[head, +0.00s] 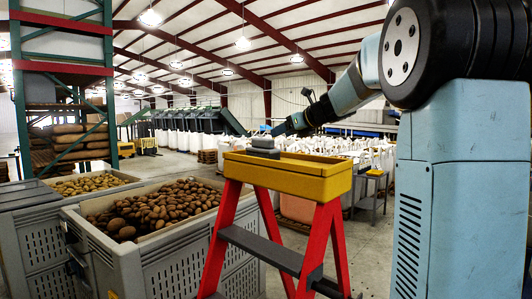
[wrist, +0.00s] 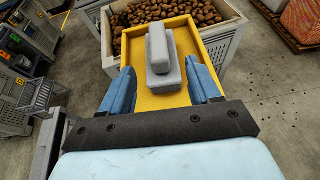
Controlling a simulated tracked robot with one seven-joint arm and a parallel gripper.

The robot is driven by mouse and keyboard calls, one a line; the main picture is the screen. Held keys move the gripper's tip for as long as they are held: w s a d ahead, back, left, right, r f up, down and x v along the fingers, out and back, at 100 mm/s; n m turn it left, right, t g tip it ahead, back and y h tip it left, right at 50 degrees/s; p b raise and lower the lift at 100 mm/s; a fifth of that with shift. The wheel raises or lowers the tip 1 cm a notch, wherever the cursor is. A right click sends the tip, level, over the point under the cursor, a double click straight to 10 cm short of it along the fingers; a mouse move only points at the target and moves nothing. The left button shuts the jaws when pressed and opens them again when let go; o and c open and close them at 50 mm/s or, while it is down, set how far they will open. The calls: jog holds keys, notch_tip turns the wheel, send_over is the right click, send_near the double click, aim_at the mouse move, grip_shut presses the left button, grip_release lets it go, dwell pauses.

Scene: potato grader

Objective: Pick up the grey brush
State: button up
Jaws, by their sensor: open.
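The grey brush (head: 263,153) lies on the yellow top (head: 305,178) of a red stepladder. It has a wide lower block and a narrower raised part. In the wrist view the brush (wrist: 163,75) sits upright in the middle of the yellow tray-like top (wrist: 213,41), with its long side running away from me. My gripper (wrist: 160,66) is open and empty. Its two blue fingers stand left and right of the brush in that picture, with gaps on both sides. In the head view my gripper (head: 281,128) is just above and to the right of the brush.
A grey crate of potatoes (head: 185,255) stands left of the stepladder (head: 335,240), with another potato crate (head: 120,178) behind it. White bulk bags (head: 340,150) stand in rows at the back. The brush is the only object seen on the yellow top.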

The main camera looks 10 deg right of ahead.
aim_at(262, 140)
jog(key=x, duration=0.6)
jog(key=shift+r+x, duration=0.2)
jog(key=shift+x, duration=2.5)
jog(key=shift+c, duration=0.2)
jog(key=c, duration=1)
grip_shut()
jog(key=shift+r, duration=0.15)
